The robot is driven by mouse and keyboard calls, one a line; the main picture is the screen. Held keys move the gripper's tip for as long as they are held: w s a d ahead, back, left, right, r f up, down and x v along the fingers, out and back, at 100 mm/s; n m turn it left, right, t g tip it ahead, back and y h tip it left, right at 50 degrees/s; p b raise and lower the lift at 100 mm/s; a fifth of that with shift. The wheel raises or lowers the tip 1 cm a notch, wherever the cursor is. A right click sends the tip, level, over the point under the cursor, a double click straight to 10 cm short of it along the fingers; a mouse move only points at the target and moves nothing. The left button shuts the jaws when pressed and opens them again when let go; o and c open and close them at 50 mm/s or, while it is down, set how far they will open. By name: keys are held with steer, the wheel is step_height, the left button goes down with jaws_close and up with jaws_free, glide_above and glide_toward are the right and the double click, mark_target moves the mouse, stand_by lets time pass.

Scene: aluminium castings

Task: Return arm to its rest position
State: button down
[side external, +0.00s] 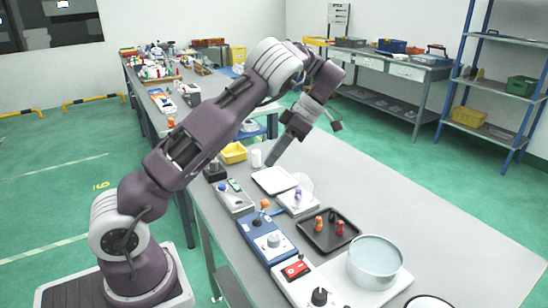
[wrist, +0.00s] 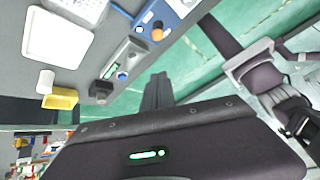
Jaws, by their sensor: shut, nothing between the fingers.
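My gripper (side external: 270,163) is raised above the far part of the grey table, with its fingers angled down to the left. In the wrist view my gripper (wrist: 157,80) shows its dark fingers together, with nothing between them. My arm reaches up from its base at lower left, bends at the top and comes down to the gripper. The fingers look close to the yellow bin (side external: 233,153) and the white cylinder (side external: 256,158) in the side view, but I cannot tell how high above them they are.
The table (side external: 450,215) holds a white tray (side external: 274,180), a blue box with a knob (side external: 266,241), a dark tray (side external: 327,243), and a round metal pan (side external: 374,262). A panel with a red switch (side external: 296,269) is at the front. The table's right side is clear.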

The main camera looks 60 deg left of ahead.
steer(key=s+d+r+m+t+h, duration=0.3)
steer(key=s+d+r+m+t, duration=0.4)
steer(key=s+d+r+m, duration=0.5)
steer(key=s+d+f+m+t, duration=0.2)
steer(key=s+d+m+t, duration=0.3)
steer(key=m, duration=1.2)
steer(key=s+d, duration=0.2)
steer(key=s, duration=0.2)
steer(key=shift+s+f+y, duration=0.15)
steer(key=shift+f+y, duration=0.15)
steer(key=shift+y, duration=0.1)
